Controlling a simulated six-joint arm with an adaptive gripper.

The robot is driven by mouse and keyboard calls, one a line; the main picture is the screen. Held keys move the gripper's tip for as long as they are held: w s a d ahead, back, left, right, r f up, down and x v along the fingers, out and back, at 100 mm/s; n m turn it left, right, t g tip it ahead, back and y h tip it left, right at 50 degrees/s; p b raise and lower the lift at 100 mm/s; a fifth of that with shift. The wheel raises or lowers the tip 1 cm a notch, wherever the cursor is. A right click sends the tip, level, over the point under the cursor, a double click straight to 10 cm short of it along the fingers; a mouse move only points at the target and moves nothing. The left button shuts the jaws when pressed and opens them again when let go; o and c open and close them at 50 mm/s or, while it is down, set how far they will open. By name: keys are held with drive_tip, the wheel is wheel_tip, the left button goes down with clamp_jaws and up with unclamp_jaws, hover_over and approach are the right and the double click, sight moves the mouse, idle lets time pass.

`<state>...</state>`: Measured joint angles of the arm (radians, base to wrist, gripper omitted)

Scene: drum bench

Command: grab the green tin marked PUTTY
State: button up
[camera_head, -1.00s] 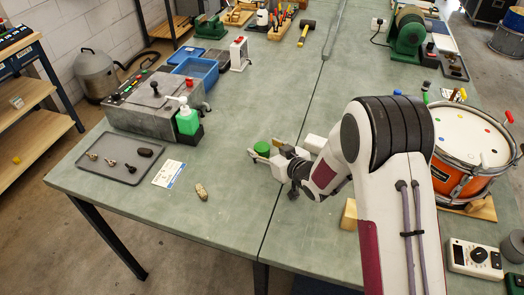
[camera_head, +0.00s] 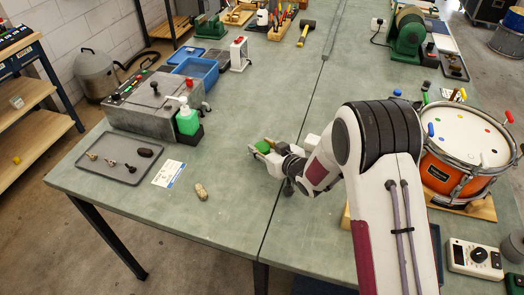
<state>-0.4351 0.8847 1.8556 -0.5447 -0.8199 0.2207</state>
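The green tin (camera_head: 263,146) stands near the middle of the bench, just left of the long seam. Only its green top shows clearly, and I cannot read any marking on it. My gripper (camera_head: 264,151) reaches in from the right and is right at the tin. Its fingers seem to lie close beside the tin. The gripper body hides part of the tin's side, so I cannot tell whether the fingers touch it or are closed on it.
An orange drum (camera_head: 458,150) stands on the right, with a multimeter (camera_head: 474,258) in front. A grey tray (camera_head: 119,174) with small parts, a white card (camera_head: 168,173) and a tan lump (camera_head: 201,191) lie left. A green bottle (camera_head: 187,122) stands behind them. The bench front-centre is clear.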

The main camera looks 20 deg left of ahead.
sight(262, 146)
drive_tip(key=shift+c, duration=0.6)
drive_tip(key=shift+r, duration=0.1)
drive_tip(key=shift+r, duration=4.95)
